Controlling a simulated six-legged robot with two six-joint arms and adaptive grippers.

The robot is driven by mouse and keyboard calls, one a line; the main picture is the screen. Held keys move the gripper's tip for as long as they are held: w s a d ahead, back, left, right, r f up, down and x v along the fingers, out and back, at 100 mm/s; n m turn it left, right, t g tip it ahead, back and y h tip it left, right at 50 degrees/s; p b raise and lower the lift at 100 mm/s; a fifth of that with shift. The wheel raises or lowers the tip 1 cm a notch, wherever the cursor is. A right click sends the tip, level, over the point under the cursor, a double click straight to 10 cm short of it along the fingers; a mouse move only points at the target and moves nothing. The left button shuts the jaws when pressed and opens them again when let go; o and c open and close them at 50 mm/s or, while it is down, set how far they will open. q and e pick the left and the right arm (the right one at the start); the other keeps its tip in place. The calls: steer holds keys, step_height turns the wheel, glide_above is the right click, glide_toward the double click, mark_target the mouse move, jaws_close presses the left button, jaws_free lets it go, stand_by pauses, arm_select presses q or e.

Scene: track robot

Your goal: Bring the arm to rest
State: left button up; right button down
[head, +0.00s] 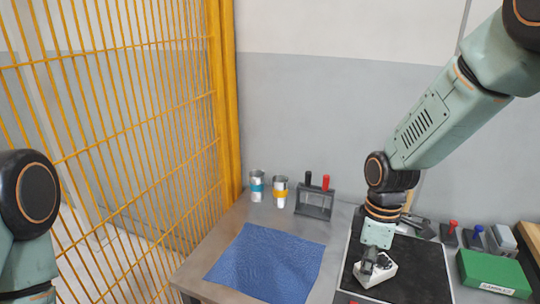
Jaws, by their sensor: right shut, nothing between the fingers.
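My right arm comes in from the upper right and reaches down. Its gripper (368,267) points down over the black mat (410,282) and is shut with nothing between its fingers. A small white object (382,276) sits on the mat at the fingertips, partly hidden by the gripper; I cannot tell whether they touch. My left arm shows only in part at the left edge, and its gripper is out of view.
A blue cloth (265,265) lies left of the mat. Two metal cups (257,188) (280,194) and a grey rack (315,203) with black and red handles stand behind. A green SAMPLES box (495,272) is at right. A yellow mesh fence (130,110) borders the left.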

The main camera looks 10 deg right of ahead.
steer(key=s+a+f+m+b, duration=0.2)
steer(key=s+f+m+b, duration=0.3)
steer(key=f, duration=0.8)
steer(key=s+a+f+m+t+b, duration=0.1)
steer(key=s+f+m+b, duration=0.5)
steer(key=s+f, duration=1.1)
steer(key=s+m, duration=0.1)
steer(key=s, duration=0.2)
steer(key=shift+a+h, duration=0.4)
